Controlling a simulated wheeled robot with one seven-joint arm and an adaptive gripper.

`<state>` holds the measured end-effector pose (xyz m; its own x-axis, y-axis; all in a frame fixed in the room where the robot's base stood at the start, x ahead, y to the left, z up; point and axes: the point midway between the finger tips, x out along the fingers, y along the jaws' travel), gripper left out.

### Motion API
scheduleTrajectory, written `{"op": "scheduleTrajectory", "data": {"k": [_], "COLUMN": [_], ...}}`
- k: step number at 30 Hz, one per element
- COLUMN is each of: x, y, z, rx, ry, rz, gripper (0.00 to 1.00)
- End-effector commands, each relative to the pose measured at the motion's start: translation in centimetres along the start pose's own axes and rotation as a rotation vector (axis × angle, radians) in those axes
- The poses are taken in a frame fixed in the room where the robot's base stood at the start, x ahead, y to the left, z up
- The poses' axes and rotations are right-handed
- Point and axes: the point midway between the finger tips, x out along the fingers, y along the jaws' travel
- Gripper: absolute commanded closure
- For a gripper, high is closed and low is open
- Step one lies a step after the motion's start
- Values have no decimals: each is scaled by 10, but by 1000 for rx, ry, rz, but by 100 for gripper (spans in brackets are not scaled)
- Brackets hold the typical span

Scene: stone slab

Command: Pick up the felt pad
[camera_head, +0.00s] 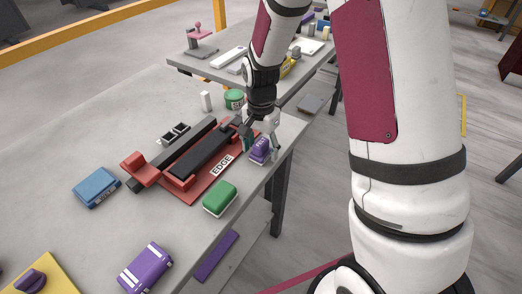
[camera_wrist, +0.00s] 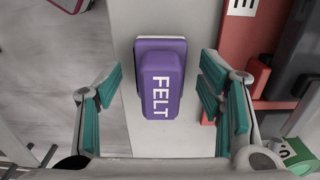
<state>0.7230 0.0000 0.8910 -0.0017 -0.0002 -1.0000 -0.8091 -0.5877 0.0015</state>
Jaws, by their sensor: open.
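The felt pad (camera_wrist: 161,80) is a purple block with a pale base edge and the white word FELT on it. In the wrist view it lies on the grey slab between and beyond my open fingers, apart from both. In the head view the felt pad (camera_head: 260,149) sits near the slab's right edge, beside the red EDGE fixture. My gripper (camera_head: 261,130) is just above and behind it there. In the wrist view my gripper (camera_wrist: 162,100) shows teal finger pads spread wide, with nothing held.
The red EDGE fixture (camera_head: 210,185) lies close to the pad's left in the head view. A green block (camera_head: 220,198), a blue block (camera_head: 96,187), a purple striped block (camera_head: 145,267) and a green tin (camera_head: 234,99) stand on the slab (camera_head: 60,140). The slab's edge is near the pad.

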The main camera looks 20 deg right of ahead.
Motion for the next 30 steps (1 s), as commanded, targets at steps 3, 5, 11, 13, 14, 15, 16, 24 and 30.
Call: {"op": "scheduleTrajectory", "data": {"k": [3,5,11,13,14,15,16,24,30], "x": [4,5,4,4,4,4,4,4,-4], "y": [0,0,0,0,0,0,0,-1,-1], "z": [0,0,0,0,0,0,0,0,0], "rx": [0,0,0,0,0,0,0,0,-1], "ry": [1,1,1,1,1,1,1,1,1], "rz": [-1,-2,-2,-2,-2,-2,-2,-2,-2], "gripper": [38,38,56,72,79,88,93,93,93]}}
